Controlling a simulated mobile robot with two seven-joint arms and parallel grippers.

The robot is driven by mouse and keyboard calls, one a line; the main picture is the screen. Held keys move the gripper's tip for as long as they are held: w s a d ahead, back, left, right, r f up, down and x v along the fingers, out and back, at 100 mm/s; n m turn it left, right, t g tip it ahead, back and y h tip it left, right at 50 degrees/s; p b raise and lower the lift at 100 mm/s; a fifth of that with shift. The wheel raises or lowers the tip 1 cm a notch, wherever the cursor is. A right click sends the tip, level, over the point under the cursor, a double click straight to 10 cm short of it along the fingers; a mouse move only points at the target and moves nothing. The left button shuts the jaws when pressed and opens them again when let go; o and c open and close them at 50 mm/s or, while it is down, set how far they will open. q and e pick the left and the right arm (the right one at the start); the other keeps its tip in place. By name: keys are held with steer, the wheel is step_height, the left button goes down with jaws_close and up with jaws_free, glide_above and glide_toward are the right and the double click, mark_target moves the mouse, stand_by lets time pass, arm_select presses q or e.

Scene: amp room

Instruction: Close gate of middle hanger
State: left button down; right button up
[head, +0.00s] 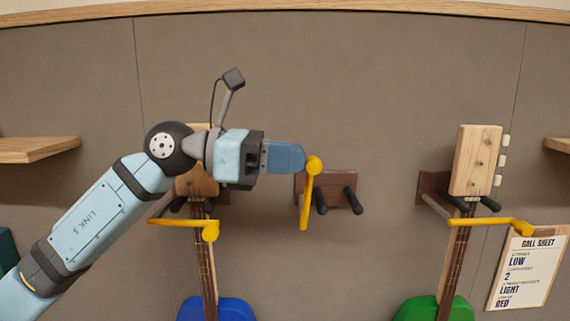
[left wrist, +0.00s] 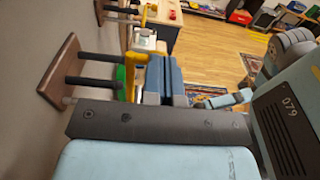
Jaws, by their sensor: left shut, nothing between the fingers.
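The middle hanger (head: 340,190) is a dark wooden plate on the wall with two black prongs and no guitar on it. Its yellow gate (head: 305,205) hangs down at the plate's left side, with a round yellow knob at the top. My left gripper (head: 298,158) is shut and empty, its blue fingertips right beside that knob; I cannot tell whether they touch. In the left wrist view the hanger plate (left wrist: 60,72) and its prongs are at the left, and the yellow gate (left wrist: 130,80) stands just left of the blue fingers (left wrist: 163,80). My right gripper is not seen.
A blue guitar (head: 217,308) hangs at the left and a green guitar (head: 432,308) at the right. Yellow gates cross in front of their necks, the left one (head: 180,222) and the right one (head: 490,220). A call sheet (head: 527,268) is at the right. The wall below the middle hanger is clear.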

arm_select(q)
steer(key=d, duration=0.1)
steer(key=y, duration=0.1)
steer(key=d, duration=0.1)
steer(key=shift+w+d+r+y, duration=0.1)
steer(key=shift+d+r+y, duration=0.15)
steer(key=shift+d+y, duration=0.15)
steer(key=d+f+y+b, duration=0.3)
steer(key=d+f+y, duration=0.6)
steer(key=d+y, duration=0.2)
steer(key=shift+f+y, duration=0.2)
steer(key=shift+y, duration=0.2)
